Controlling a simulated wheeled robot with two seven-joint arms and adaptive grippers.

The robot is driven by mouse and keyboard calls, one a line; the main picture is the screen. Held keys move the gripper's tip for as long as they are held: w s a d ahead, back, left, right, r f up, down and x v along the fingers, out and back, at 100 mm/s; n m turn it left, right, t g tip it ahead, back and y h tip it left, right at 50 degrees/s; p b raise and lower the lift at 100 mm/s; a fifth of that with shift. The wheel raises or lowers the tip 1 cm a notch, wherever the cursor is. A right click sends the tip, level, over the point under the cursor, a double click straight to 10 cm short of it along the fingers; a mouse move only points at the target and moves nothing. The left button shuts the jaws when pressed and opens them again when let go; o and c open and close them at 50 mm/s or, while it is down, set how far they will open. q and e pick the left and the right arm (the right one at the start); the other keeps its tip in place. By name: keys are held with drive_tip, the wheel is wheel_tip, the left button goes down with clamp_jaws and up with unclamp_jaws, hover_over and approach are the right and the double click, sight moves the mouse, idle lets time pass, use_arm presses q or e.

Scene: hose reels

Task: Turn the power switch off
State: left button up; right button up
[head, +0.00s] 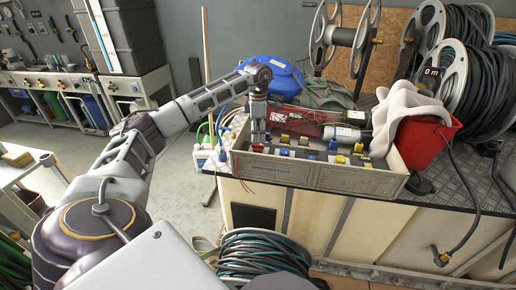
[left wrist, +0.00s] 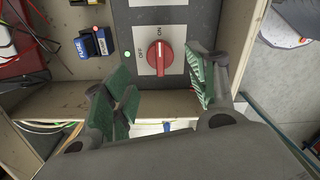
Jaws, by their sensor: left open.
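The power switch, a red rotary knob (left wrist: 160,58) on a white plate (left wrist: 146,42) marked OFF and ON, shows in the left wrist view. Its long grip runs roughly up and down in that picture, towards the ON side. A small green light (left wrist: 127,54) glows beside the plate. My left gripper (left wrist: 163,94) is open and empty, with its green-padded fingers on either side of and below the knob, apart from it. In the head view my left gripper (head: 258,141) points down into the left end of an open box (head: 320,175); the switch is hidden there. My right gripper is not seen.
Hose reels (head: 345,40) stand behind. The box walls flank the gripper closely.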

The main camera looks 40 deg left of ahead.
sight(258, 145)
use_arm(q)
wheel_tip(258, 145, down, 6)
drive_tip(key=shift+r+b, duration=0.25)
drive_tip(key=shift+b, duration=0.3)
drive_tip(key=shift+f, duration=0.85)
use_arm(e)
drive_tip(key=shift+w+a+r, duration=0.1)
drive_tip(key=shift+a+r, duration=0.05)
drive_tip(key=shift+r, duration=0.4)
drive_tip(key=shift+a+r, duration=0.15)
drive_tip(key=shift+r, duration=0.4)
use_arm(q)
drive_tip(key=shift+c, duration=0.2)
drive_tip(key=c, duration=1)
